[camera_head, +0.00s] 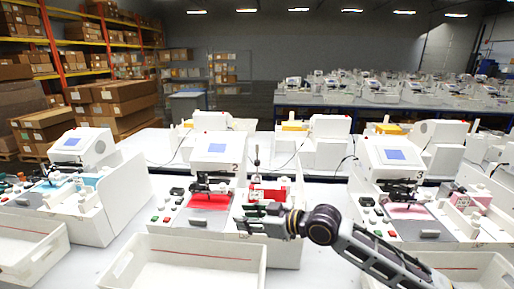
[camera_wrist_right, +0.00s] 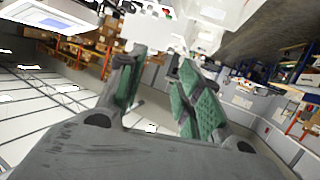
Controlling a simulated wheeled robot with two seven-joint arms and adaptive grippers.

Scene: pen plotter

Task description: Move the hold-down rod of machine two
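Machine two (camera_head: 217,150) stands in the middle of the head view, a white plotter marked "2" with a blue screen. A red sheet (camera_head: 208,202) lies on its bed below a dark pen carriage (camera_head: 207,187). A thin upright dark rod (camera_head: 257,158) stands right of its screen; I cannot tell if this is the hold-down rod. My right gripper (camera_head: 247,217) is in front of the machine's right part, pointing left. In the wrist view its green-padded fingers (camera_wrist_right: 158,78) are apart with nothing seen held between them. My left gripper is not in view.
A red and white block (camera_head: 268,191) sits behind my right gripper. An empty white bin (camera_head: 185,268) stands in front of machine two. Similar machines stand at left (camera_head: 82,147) and right, marked "3" (camera_head: 398,154). Shelves with boxes are at back left.

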